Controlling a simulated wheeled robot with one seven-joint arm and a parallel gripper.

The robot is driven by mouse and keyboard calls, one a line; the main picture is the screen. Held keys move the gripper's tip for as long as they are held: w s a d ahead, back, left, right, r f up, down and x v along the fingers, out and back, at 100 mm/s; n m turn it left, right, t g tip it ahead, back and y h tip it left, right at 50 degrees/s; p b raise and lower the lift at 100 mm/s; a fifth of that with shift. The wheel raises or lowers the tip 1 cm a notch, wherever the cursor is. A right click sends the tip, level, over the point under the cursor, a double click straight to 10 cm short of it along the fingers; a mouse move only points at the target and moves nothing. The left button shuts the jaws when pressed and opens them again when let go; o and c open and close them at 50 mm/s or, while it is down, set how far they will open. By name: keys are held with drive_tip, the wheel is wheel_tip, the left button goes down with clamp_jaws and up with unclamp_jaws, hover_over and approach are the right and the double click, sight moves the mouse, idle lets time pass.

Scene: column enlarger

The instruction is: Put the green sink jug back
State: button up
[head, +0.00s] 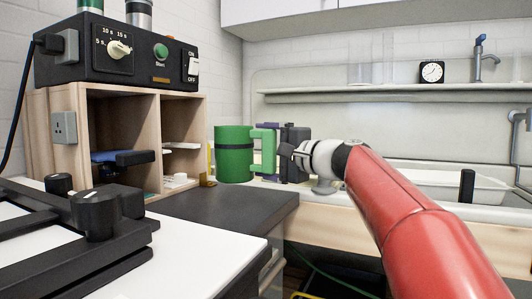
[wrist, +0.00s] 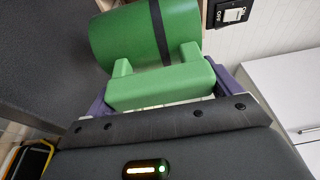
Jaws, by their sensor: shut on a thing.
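The green jug (head: 234,153) has a dark band around it and a light green handle (head: 264,147) on its right side. It looks upright in the head view. My gripper (head: 272,150) reaches in from the right and is shut on the handle. In the wrist view the jug (wrist: 145,32) fills the top, and its handle (wrist: 158,86) lies between the purple fingers of my gripper (wrist: 165,88). The jug's base shows near the back edge of the dark counter (head: 228,204). I cannot tell whether it touches any surface.
A wooden shelf unit (head: 176,101) with a black timer box (head: 120,50) on top stands left of the jug. A white sink tray (head: 440,186) lies behind my arm at right. A wall shelf (head: 390,95) holds a clock (head: 432,72). Black enlarger equipment (head: 95,212) is front left.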

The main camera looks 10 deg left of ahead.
drive_tip(key=shift+f+b, duration=2.55)
drive_tip(key=shift+f, duration=0.3)
drive_tip(key=shift+f+b, duration=0.65)
drive_tip(key=shift+b, duration=0.05)
drive_tip(key=o, duration=1.4)
drive_tip(key=shift+o, duration=0.2)
drive_tip(key=b+v, duration=0.3)
drive_tip(key=v, duration=0.5)
idle(0.5)
